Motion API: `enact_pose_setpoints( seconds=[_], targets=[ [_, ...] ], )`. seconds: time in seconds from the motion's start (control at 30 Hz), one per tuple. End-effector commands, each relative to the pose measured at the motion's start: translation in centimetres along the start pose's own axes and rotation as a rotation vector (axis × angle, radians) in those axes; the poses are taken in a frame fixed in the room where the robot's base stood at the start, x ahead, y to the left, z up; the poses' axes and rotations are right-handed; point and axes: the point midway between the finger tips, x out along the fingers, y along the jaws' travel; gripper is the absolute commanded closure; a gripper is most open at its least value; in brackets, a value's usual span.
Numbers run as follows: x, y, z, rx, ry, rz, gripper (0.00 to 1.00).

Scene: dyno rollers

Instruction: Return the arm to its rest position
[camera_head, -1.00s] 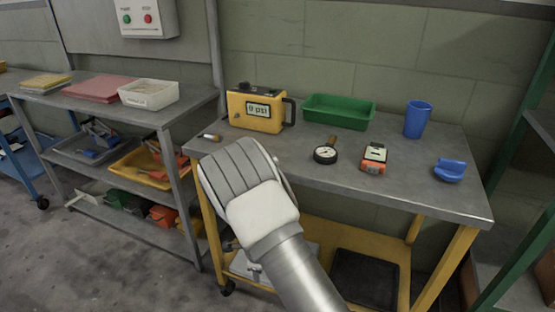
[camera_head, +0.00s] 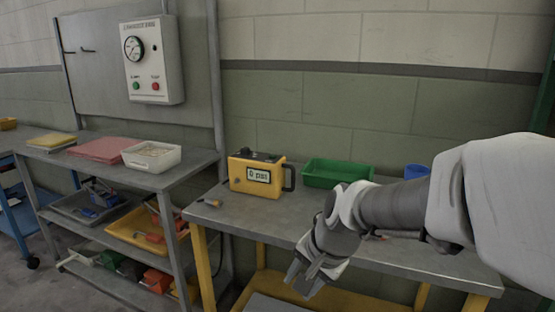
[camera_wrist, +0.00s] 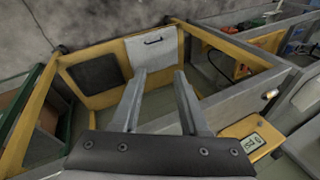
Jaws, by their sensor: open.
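My gripper (camera_head: 305,277) hangs at the front edge of the grey-topped workbench (camera_head: 245,210), pointing down and to the left in the head view. In the wrist view my gripper (camera_wrist: 157,78) shows two grey fingers spread apart with nothing between them. Below and beyond them lie the cart's yellow lower shelf (camera_wrist: 115,93), a dark mat (camera_wrist: 95,72) and a light panel with a handle (camera_wrist: 152,50). My arm comes in from the right and hides much of the bench's right half.
A yellow gauge box (camera_head: 258,174), a green tray (camera_head: 338,173) and a partly hidden blue cup (camera_head: 416,171) stand on the bench. A small screwdriver-like item (camera_head: 209,202) lies near its left edge. A second shelf unit (camera_head: 120,182) stands left, below a wall control box (camera_head: 153,62).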

Motion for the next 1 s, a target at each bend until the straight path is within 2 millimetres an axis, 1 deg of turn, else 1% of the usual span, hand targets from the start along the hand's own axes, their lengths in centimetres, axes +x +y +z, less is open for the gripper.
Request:
enact_pose_setpoints(
  seconds=[0.03, 0.1, 0.3, 0.4, 0.5, 0.67, 0.7, 0.73, 0.87, 1.0],
  targets=[
    [-1.7, 0.8, 0.2, -0.055, 0.02, -0.006, 0.56],
    [-3.7, 2.0, 0.7, -0.14, 0.043, -0.002, 0.56],
    [-8.3, 6.0, 2.3, -0.377, 0.121, 0.038, 0.56],
    [-10.1, 8.0, 3.2, -0.483, 0.16, 0.073, 0.56],
    [-11.4, 9.8, 3.9, -0.573, 0.194, 0.113, 0.56],
    [-13.0, 12.6, 5.1, -0.697, 0.241, 0.184, 0.56],
    [-14.1, 12.5, 5.1, -0.713, 0.244, 0.195, 0.56],
    [-15.1, 11.9, 4.9, -0.711, 0.24, 0.193, 0.56],
    [-17.6, 10.7, 4.6, -0.708, 0.237, 0.191, 0.56],
    [-20.7, 9.4, 4.2, -0.707, 0.237, 0.19, 0.56]
  ],
)
